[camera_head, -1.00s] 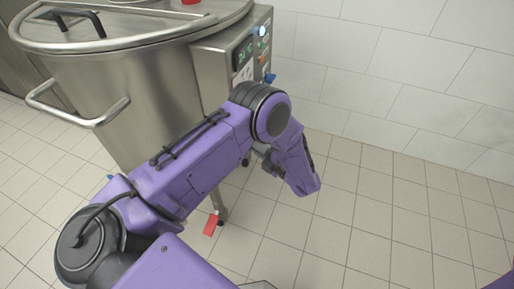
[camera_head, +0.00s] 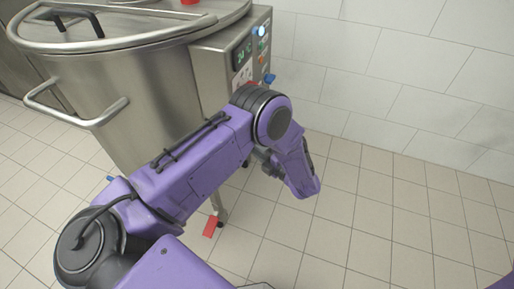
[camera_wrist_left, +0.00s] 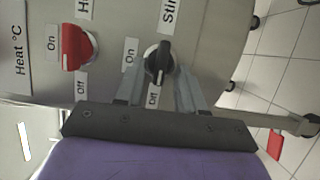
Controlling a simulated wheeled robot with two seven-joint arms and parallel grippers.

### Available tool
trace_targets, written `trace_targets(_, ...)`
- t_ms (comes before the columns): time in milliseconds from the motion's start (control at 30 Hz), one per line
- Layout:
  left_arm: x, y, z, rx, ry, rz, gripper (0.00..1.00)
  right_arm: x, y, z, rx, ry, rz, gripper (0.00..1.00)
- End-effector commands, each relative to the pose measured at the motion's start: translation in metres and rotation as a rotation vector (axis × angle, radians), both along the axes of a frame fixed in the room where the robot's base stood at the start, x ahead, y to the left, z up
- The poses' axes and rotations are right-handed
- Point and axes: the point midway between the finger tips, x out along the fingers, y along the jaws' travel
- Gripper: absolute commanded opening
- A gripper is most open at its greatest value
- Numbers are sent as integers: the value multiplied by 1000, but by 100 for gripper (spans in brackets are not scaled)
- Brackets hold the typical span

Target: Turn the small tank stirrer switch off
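The stirrer switch (camera_wrist_left: 158,62) is a black knob labelled "Stir" on the steel panel in the left wrist view. It has an "On" label on its left and an "Off" label below it. Its grip lies roughly up and down in the picture, the lower end near "Off". My left gripper (camera_wrist_left: 160,92) has its two fingers apart, one on each side of the knob; contact is unclear. In the head view my left arm reaches the tank's control box (camera_head: 215,70), and its fingertips cannot be made out. My right gripper is not in view.
A red heat knob (camera_wrist_left: 77,48) sits left of the stirrer switch. The steel tank (camera_head: 130,95) with its handle (camera_head: 75,112) stands at the left. A red pedal-like piece (camera_head: 211,226) is near the floor. Tiled floor at the right is clear, up to the wall.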

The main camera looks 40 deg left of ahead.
Motion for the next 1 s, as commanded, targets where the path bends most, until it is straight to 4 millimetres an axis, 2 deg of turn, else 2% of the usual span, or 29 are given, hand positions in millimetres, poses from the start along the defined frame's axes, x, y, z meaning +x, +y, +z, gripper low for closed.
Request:
trace_targets(167,-1,-6,0,1,0,0,38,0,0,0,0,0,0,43)
trace_targets(500,-12,-81,-1,-1,0,-4,38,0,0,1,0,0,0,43)
trace_targets(600,-15,-96,-1,0,-1,-3,38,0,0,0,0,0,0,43)
trace_targets(733,-16,-104,-1,0,-1,-1,38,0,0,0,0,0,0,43)
trace_targets(1000,-16,-105,-1,0,0,0,38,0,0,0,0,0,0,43)
